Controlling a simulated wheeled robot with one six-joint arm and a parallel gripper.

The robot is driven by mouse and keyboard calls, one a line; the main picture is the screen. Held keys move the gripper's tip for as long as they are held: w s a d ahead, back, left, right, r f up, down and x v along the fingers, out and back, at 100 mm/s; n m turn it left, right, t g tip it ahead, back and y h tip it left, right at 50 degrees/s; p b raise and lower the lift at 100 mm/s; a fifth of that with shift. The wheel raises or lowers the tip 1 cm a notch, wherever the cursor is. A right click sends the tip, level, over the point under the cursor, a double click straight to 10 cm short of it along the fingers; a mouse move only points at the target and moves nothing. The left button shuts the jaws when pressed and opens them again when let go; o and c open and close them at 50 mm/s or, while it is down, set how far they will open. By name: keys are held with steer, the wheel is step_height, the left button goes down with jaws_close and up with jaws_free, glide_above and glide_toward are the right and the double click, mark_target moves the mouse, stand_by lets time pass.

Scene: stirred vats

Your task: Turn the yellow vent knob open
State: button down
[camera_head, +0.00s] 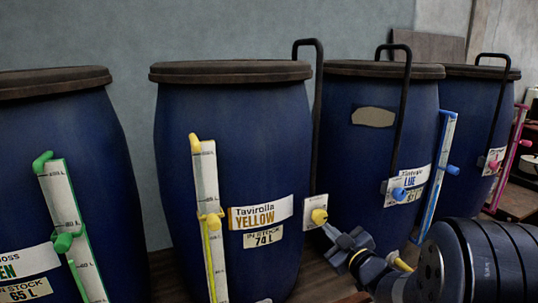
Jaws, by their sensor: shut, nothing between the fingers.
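The yellow vat (275,130) is a blue barrel with a dark lid and a label reading "Tavirolla YELLOW", in stock 74 L. Three yellow fittings show: a cap-like piece (194,143) on top of its sight gauge, a knob (211,219) partway down the gauge, and a round knob (319,216) on a white plate at the vat's right side. I cannot tell by marking which is the vent knob. My gripper (334,236) is shut and empty, just below and right of the plate knob. Whether it touches that knob cannot be told.
A green-marked vat (70,140) stands at left, a blue-marked vat (355,160) and a pink-marked one (475,110) at right. Black bent pipes rise beside the vats, one (318,120) above the plate knob. My arm fills the lower right.

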steer(key=shift+v, duration=2.95)
